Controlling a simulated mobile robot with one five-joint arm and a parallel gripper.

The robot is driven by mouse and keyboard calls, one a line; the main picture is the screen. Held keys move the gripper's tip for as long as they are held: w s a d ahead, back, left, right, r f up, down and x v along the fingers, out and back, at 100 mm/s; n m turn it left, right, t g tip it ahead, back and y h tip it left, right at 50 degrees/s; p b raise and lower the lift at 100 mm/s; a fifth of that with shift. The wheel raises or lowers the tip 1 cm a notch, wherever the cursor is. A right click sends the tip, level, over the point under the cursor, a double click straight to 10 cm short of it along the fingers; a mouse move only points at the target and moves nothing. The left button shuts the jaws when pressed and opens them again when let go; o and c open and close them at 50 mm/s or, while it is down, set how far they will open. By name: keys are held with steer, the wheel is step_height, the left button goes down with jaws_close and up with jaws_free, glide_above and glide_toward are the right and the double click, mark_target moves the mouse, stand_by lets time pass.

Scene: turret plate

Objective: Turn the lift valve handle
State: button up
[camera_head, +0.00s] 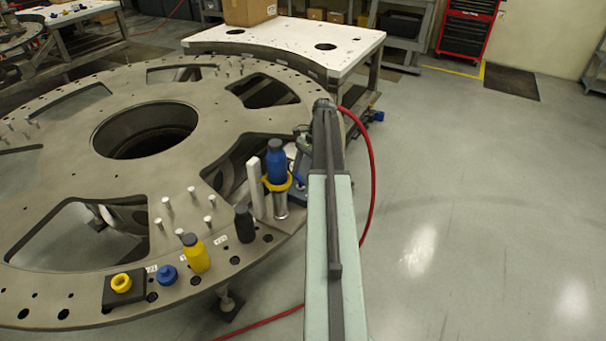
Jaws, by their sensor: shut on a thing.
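My gripper (300,158) shows only in part at the right rim of the turret plate, just left of my arm, which hides much of it. It is shut on a small blue part (298,181), which looks like the lift valve handle. The jaw contact and the valve body are too small and covered to make out. Left of the gripper, a blue bottle (276,163) with a dark cap stands upright in a yellow ring (286,184) above a metal cylinder (280,206).
The round grey turret plate (70,112) has large cutouts and short pins. A white post (255,185), black bottle (244,224), yellow bottle (195,253), blue cap (167,275) and yellow cap (121,283) line its near rim. A red hose (371,170) loops right of my arm; the floor beyond is clear.

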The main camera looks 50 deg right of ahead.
steer(key=shift+w+n+g, duration=0.15)
steer(key=shift+n+g, duration=0.25)
steer(key=shift+n, duration=0.7)
steer(key=shift+w+n+g, duration=0.1)
steer(key=shift+n+g, duration=0.3)
steer(key=shift+n, duration=0.7)
steer(key=o, duration=1.4)
steer(key=shift+c, duration=0.2)
steer(key=p+v, duration=0.7)
steer(key=shift+r, duration=0.4)
